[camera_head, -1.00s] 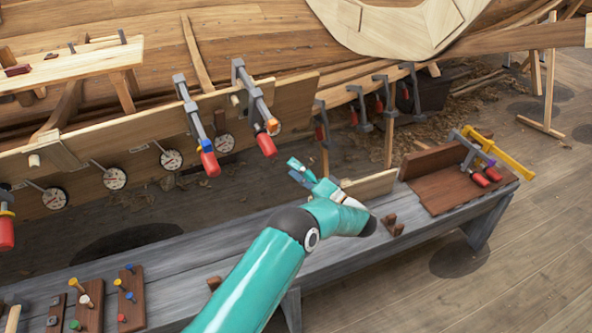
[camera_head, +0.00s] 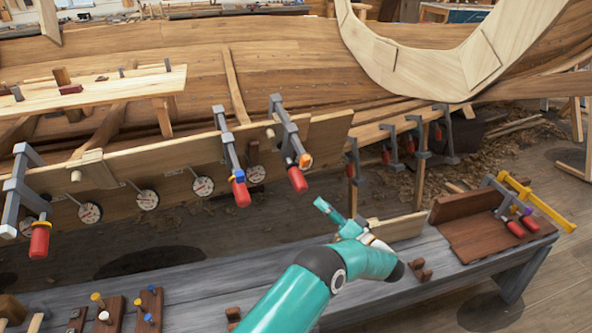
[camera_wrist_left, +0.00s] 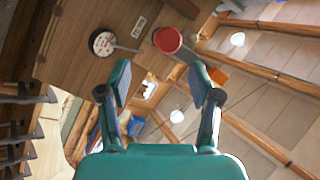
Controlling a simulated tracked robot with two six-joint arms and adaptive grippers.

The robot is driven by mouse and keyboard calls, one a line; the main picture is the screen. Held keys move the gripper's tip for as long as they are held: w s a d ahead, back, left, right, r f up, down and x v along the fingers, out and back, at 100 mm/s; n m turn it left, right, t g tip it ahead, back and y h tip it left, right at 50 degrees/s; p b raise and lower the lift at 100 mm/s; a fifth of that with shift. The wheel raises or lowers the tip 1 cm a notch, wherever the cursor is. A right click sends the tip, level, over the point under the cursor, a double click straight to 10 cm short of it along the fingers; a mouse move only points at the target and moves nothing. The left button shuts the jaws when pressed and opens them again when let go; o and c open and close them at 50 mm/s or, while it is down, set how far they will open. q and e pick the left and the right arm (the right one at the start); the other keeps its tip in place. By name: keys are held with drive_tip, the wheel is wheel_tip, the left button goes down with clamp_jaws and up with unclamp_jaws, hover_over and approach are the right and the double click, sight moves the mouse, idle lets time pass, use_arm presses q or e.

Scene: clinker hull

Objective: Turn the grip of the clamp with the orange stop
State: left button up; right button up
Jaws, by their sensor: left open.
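The clamp with the orange stop (camera_head: 306,160) hangs on the plank right of centre in the head view. Its grey bar slants down to a red grip (camera_head: 298,181). My left gripper (camera_head: 337,211) is open and empty, below and right of that grip, with a gap between them in the picture. In the left wrist view, a round red grip end (camera_wrist_left: 167,40) shows beyond the open fingers (camera_wrist_left: 160,85), up and slightly right of centre. An orange piece (camera_wrist_left: 216,76) is partly hidden behind the right finger. My right gripper is not in view.
A clamp with a blue stop (camera_head: 239,176) hangs just left, and one with a yellow stop (camera_head: 40,225) farther left. Dial gauges (camera_head: 148,200) line the plank. The grey bench (camera_head: 250,285) below carries peg blocks and a brown tray (camera_head: 470,240) with clamps.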

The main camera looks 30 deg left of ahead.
use_arm(q)
wheel_tip(320, 180, down, 4)
drive_tip(key=s+d+n+t+h, duration=0.1)
drive_tip(key=n+t+h, duration=0.1)
drive_tip(key=n+t, duration=0.15)
drive_tip(key=n+t+h+p, duration=0.3)
drive_tip(key=n+h+p, duration=0.1)
drive_tip(key=n, duration=0.1)
approach(303, 189)
drive_tip(key=shift+m, duration=0.35)
drive_tip(key=p+x, duration=0.3)
drive_tip(key=x, duration=0.9)
drive_tip(key=shift+w+a+f, duration=0.1)
drive_tip(key=shift+a, duration=0.05)
drive_tip(key=c, duration=1.1)
drive_tip(key=shift+c, duration=0.2)
